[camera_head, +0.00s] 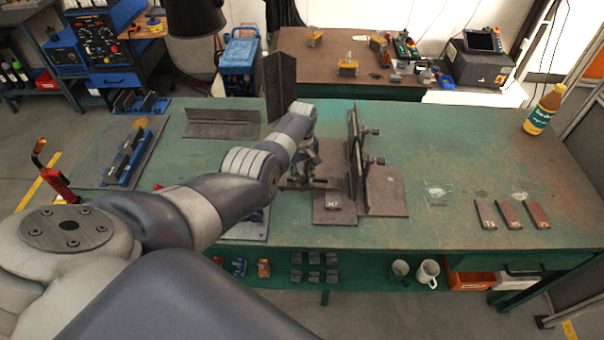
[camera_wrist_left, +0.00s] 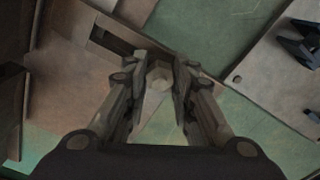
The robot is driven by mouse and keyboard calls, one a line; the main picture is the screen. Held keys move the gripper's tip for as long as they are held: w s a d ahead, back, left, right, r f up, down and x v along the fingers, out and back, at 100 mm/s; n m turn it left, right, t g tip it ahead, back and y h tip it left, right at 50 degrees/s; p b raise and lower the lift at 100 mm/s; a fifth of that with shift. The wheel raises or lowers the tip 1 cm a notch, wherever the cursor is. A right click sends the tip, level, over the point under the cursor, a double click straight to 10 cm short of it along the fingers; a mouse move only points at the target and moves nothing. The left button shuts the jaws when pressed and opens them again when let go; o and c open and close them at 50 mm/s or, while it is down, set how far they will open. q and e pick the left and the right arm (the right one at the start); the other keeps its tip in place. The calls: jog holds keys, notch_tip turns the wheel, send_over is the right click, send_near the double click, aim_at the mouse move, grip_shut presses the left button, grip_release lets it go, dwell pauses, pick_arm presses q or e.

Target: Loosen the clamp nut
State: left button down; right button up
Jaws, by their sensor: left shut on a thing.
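A steel fixture with upright plates (camera_head: 354,150) stands on the green bench, with two screw ends sticking out on its right side. My left arm reaches across to the fixture's left side. My left gripper (camera_head: 312,183) is beside the upright plates, above the flat base plate. In the head view, the nut is hidden by the gripper and arm. My right gripper is not in view.
Loose angle plates (camera_head: 222,124) lie behind my arm. Three small rust-brown plates (camera_head: 510,213) lie at the right, and a bottle (camera_head: 543,110) stands at the far right. The bench's right half (camera_head: 460,150) is mostly clear.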

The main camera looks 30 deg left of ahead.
pick_arm(q)
jog(key=n, duration=0.4)
jog(key=shift+w+n, duration=0.1)
jog(key=shift+n, duration=0.2)
jog(key=n, duration=0.3)
jog(key=shift+n, duration=0.3)
jog(key=n, duration=0.4)
jog(key=shift+a+n, duration=0.1)
jog(key=shift+n, duration=2)
jog(key=c, duration=1.3)
grip_release()
jog(key=shift+r, duration=0.1)
